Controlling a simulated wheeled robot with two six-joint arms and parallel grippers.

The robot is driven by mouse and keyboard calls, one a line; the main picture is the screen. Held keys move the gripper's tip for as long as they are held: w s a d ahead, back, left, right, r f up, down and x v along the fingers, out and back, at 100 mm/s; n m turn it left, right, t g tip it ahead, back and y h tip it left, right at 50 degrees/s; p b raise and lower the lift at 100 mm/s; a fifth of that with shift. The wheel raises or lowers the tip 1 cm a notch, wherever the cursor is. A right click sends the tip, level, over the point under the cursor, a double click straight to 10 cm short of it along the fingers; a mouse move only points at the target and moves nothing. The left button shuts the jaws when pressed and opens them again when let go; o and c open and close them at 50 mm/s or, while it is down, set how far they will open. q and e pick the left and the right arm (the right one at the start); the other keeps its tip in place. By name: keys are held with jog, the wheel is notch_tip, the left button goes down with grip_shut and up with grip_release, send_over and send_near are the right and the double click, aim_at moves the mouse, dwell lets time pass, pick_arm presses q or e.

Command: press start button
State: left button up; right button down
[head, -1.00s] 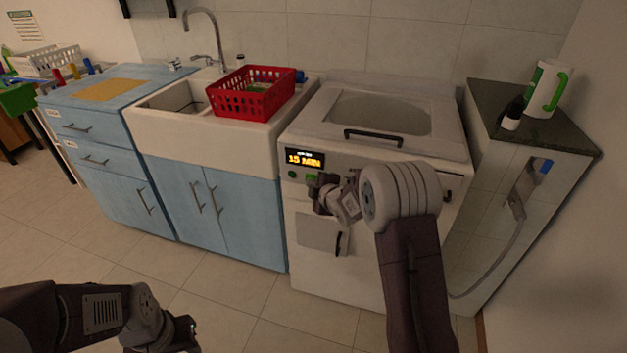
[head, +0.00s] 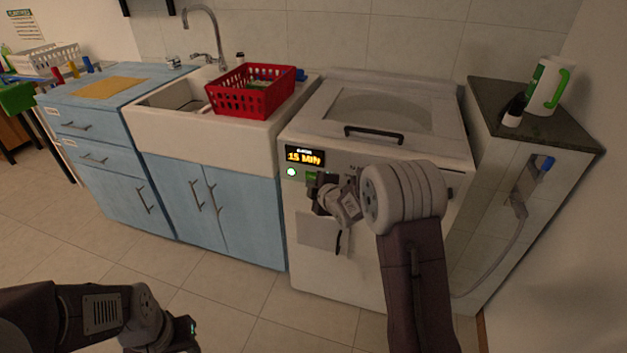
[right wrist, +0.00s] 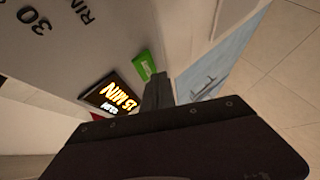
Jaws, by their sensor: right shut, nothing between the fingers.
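In the right wrist view the green button (right wrist: 145,66) shows just beyond the shut, empty fingertips (right wrist: 155,80). I cannot tell whether they touch it. My left gripper (head: 186,334) is low at the bottom left, away from the machine; its fingers are unclear.
A red basket (head: 252,92) stands on the sink edge left of the machine. The tiled floor in front is clear.

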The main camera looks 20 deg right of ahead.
jog(key=s+a+b, duration=0.1)
jog(key=s, duration=0.1)
jog(key=s+a+b, duration=0.1)
jog(key=s+a, duration=0.1)
jog(key=shift+s+b, duration=0.1)
jog(key=shift+b, duration=0.25)
dwell(0.7)
